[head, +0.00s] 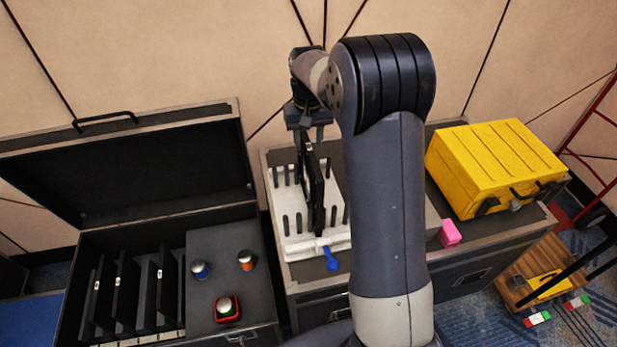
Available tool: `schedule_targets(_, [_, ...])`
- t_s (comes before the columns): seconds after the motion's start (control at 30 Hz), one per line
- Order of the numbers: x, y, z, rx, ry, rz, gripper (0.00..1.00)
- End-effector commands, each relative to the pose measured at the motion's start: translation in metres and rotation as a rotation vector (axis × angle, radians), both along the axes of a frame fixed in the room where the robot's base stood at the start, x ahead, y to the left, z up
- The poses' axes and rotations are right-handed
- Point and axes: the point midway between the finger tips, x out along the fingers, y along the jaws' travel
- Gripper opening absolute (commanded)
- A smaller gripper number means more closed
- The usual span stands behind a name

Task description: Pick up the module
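A thin black module (316,190) stands upright, seen nearly edge-on, in a white rack (297,246) with rows of dark pegs on top of a grey-edged case. My gripper (309,138) is directly above it, pointing down, with its fingers at the module's top edge. The fingers are small and dark against the module, so I cannot tell whether they are closed on it. I also cannot tell whether the module's lower edge rests in the rack. More black modules (125,290) stand in slots in the open case at left.
The open black case (160,222) has a grey panel with several small capped items. A pink block (450,233) and a yellow case (495,165) are right of my arm. A wooden crate (540,270) is at lower right.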

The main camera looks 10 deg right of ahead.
Motion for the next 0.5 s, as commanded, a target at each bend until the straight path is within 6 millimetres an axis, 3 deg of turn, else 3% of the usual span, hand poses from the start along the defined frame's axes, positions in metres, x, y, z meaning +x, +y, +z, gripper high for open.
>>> schedule_targets(0.3, [0.001, -0.002, -0.042, 0.0, 0.003, 0.0, 0.4])
schedule_targets(0.5, [0.001, -0.001, -0.052, 0.0, 0.001, 0.0, 0.4])
